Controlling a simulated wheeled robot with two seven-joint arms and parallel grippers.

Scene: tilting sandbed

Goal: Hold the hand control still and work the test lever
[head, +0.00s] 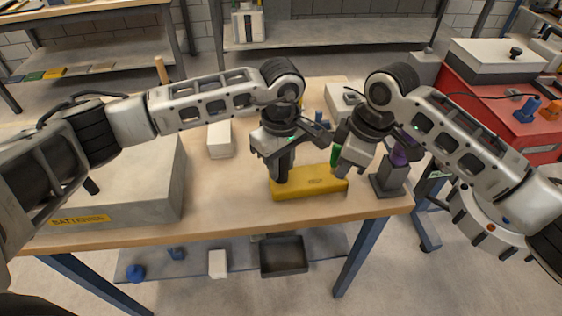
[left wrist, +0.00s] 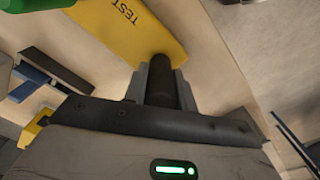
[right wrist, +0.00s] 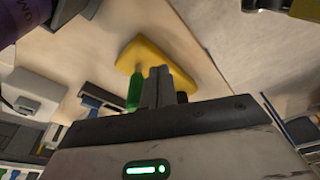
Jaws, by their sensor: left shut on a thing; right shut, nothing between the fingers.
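The hand control is a yellow block (head: 318,185) with a dark upright grip, near the table's front edge. The left wrist view shows its yellow body (left wrist: 128,28) marked TEST and the dark grip (left wrist: 163,85). My left gripper (head: 283,172) is shut around that grip. The green lever (head: 335,155) stands at the block's right end, partly hidden by my right gripper (head: 340,174). In the right wrist view the green lever (right wrist: 134,90) is just left of my shut, empty fingertips (right wrist: 158,75). I cannot tell whether they touch it.
A grey stand with a purple part (head: 399,156) is close to the right gripper. A large grey box marked BATTERIES (head: 125,190) fills the table's left. A white block (head: 220,140) lies behind. A red cabinet (head: 490,100) stands at the right.

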